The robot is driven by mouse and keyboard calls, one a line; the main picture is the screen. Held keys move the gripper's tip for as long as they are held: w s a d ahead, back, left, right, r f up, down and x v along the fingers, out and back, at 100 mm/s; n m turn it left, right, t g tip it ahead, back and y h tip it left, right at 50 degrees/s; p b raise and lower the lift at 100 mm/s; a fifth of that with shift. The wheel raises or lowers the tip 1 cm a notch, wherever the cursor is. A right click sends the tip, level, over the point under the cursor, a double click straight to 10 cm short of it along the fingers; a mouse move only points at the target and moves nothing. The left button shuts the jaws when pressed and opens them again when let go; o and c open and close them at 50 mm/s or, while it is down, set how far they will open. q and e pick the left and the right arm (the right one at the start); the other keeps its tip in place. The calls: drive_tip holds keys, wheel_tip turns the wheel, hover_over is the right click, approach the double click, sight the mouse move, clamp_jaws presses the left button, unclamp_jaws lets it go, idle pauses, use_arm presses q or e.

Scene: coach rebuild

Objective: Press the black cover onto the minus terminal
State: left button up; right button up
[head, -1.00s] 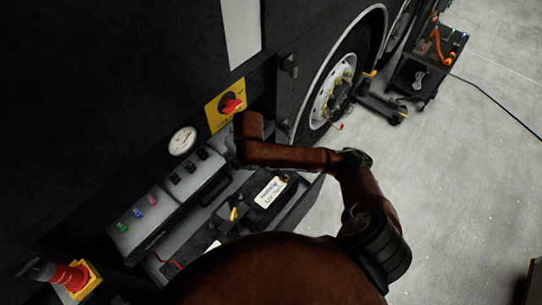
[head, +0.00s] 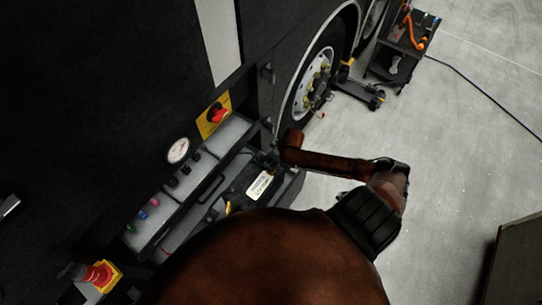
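A battery tray is pulled out from the dark coach side, with a black battery (head: 239,184) in it that bears a white label (head: 259,186). I cannot clearly make out the minus terminal or the black cover. My brown arm comes up from the bottom, bends at the right and reaches back left, its end beside the far end of the battery. A small dark shape there may be my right gripper (head: 266,158); its fingers cannot be told apart from the dark background. My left gripper is not identifiable in view.
A panel with a gauge (head: 178,150), a red switch on a yellow plate (head: 214,116) and coloured buttons lies along the coach. A red-and-yellow knob (head: 98,275) is lower left. The wheel (head: 314,84), jack (head: 360,92) and tool cart (head: 404,50) stand beyond. The right floor is mostly clear.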

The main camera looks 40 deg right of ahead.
drive_tip(key=shift+f+b, duration=2.2)
drive_tip(key=shift+b, duration=0.5)
drive_tip(key=shift+f, duration=1.4)
drive_tip(key=shift+p, duration=1.25)
drive_tip(key=shift+f, duration=0.5)
drive_tip(key=o, duration=1.2)
drive_tip(key=shift+s, duration=0.1)
drive_tip(key=shift+o, duration=0.4)
